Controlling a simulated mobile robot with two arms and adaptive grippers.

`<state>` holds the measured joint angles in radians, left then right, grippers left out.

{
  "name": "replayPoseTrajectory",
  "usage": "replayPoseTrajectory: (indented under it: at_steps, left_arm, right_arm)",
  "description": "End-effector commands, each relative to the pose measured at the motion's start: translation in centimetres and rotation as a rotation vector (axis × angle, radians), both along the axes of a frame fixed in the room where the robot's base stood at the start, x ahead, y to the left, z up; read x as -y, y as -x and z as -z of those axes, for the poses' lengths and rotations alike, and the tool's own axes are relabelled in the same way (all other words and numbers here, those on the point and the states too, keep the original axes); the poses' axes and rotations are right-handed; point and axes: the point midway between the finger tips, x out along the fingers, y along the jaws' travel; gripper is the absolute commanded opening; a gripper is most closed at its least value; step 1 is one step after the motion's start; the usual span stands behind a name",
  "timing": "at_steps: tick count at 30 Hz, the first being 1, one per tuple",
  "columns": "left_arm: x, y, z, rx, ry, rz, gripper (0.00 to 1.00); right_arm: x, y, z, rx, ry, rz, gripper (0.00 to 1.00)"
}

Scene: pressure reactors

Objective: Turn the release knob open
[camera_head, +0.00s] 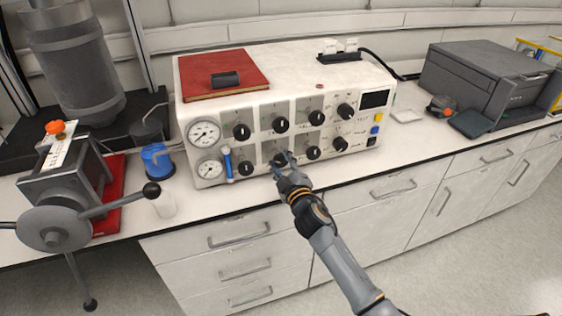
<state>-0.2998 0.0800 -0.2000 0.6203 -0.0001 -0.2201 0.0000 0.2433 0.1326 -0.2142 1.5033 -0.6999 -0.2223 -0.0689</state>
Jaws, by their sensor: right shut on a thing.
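The white control box (300,84) stands on the bench, its front panel carrying two rows of black knobs and two round gauges (204,133) at the left. My right gripper (281,160) is at the lower row, at the second knob from the left, and is shut on that knob. The gripper hides most of the knob, so its turn angle cannot be seen. The panel labels are too small to read, so I cannot tell by its label which is the release knob. The lower-row knobs on either side (245,169) and (313,152) are uncovered. My left gripper is out of view.
A blue handle (227,164) sticks up left of the gripped knob. A red book (223,73) lies on the box. A grey device with a long lever (118,204) stands at the left. A dark grey case (481,77) stands at the right. The bench front is mostly clear.

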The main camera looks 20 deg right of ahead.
Motion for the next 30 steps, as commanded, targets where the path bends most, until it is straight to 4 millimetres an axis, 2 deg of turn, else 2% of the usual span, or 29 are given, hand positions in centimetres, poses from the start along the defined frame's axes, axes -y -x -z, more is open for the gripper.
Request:
replayPoseTrajectory:
  at_steps: [18,30]
  left_arm:
    - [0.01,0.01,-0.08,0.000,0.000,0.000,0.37]
    - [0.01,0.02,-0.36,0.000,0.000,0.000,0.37]
  right_arm:
    - [-0.04,-0.01,0.05,0.021,0.586,-0.001,0.09]
    - [-0.06,0.00,0.18,0.030,0.885,-0.001,0.09]
